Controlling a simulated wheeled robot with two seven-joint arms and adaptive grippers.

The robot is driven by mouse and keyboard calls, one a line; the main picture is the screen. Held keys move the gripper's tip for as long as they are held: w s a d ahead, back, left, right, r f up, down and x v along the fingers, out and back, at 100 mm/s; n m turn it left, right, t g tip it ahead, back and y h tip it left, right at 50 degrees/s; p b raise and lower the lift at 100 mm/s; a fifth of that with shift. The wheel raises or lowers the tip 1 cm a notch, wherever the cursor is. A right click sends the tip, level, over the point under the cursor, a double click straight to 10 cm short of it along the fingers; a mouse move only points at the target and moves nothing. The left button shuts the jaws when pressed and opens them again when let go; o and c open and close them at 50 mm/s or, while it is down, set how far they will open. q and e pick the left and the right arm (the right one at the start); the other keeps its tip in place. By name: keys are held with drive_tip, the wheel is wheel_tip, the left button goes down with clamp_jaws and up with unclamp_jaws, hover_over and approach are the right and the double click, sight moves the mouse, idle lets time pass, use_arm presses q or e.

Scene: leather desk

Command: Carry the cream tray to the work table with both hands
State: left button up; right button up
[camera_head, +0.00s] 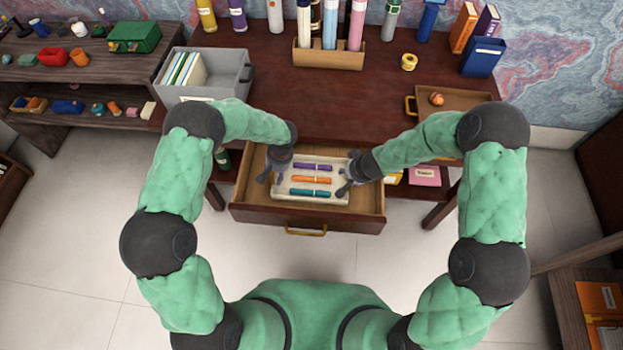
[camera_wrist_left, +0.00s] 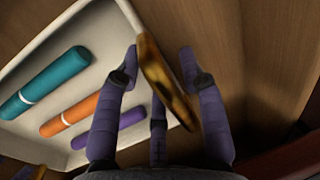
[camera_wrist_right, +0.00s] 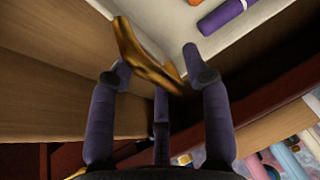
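The cream tray (camera_head: 308,173) lies inside the open drawer (camera_head: 252,212) of the dark red-brown desk. It holds a purple, an orange and a teal marker. My left gripper (camera_head: 270,180) is at the tray's left end; in the left wrist view its spread fingers (camera_wrist_left: 160,65) stand either side of a brass handle (camera_wrist_left: 163,80), with a gap on the right. My right gripper (camera_head: 345,188) is at the right end; in the right wrist view its fingers (camera_wrist_right: 157,65) are spread around the other brass handle (camera_wrist_right: 145,58). Which surface is the work table is unclear.
On the desk (camera_head: 285,110) stand a grey bin (camera_head: 235,75), a wooden bottle rack (camera_head: 328,55), yellow tape (camera_head: 409,62) and a small wooden tray (camera_head: 465,98). Shelves (camera_head: 60,73) are at left. Another wooden table (camera_head: 567,310) shows at lower right. The desk's middle is clear.

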use_arm(q)
drive_tip(key=c, duration=0.5)
use_arm(e)
drive_tip(key=c, duration=0.5)
use_arm(q)
clamp_jaws()
use_arm(e)
clamp_jaws()
use_arm(q)
drive_tip(key=shift+r, duration=0.2)
use_arm(e)
drive_tip(key=shift+r, duration=0.2)
